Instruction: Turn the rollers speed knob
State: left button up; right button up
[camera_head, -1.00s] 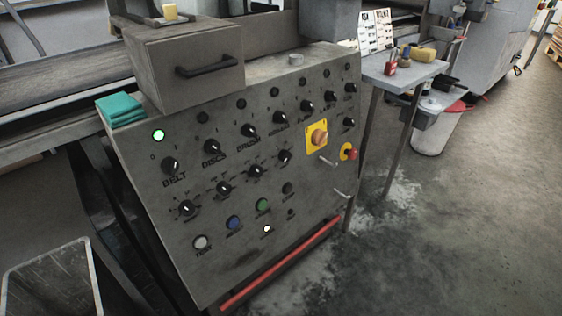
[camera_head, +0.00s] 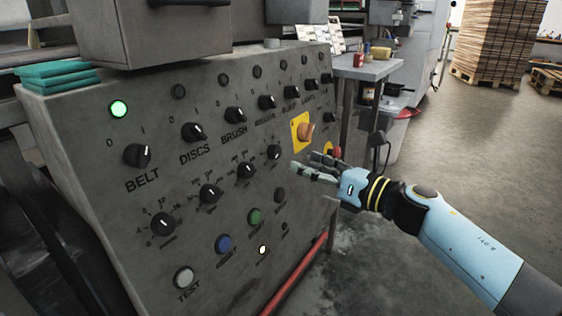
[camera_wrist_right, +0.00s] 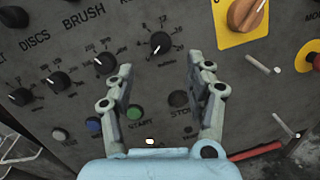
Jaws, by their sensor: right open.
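The control panel (camera_head: 100,185) slopes in front of me. Its lower knob row has black dials with white pointers. The fourth dial (camera_head: 274,152) sits below a switch whose blurred label looks like ROLLERS; I take it as the rollers speed knob. It also shows in the right wrist view (camera_wrist_right: 161,43), near top centre, ahead of and between the finger lines. My right gripper (camera_head: 308,166) is open and empty, just right of that knob and apart from it. In the wrist view its two fingers (camera_wrist_right: 160,78) are spread. My left gripper is not in view.
Close by are the yellow-plated orange rotary switch (camera_head: 304,131), a red button partly behind my gripper, and the green START button (camera_head: 255,216). Other dials (camera_head: 246,171) lie to the left.

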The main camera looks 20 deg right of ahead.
aim_at(278, 154)
jog(key=x, duration=0.6)
jog(key=shift+w+f+b, duration=0.1)
jog(key=shift+b, duration=0.3)
jog(key=shift+w+a, duration=0.35)
jog(key=shift+w, duration=0.15)
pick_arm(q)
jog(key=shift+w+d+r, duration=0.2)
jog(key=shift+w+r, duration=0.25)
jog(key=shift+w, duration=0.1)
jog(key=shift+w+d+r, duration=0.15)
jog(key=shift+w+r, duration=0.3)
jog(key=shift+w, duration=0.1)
pick_arm(e)
grip_shut()
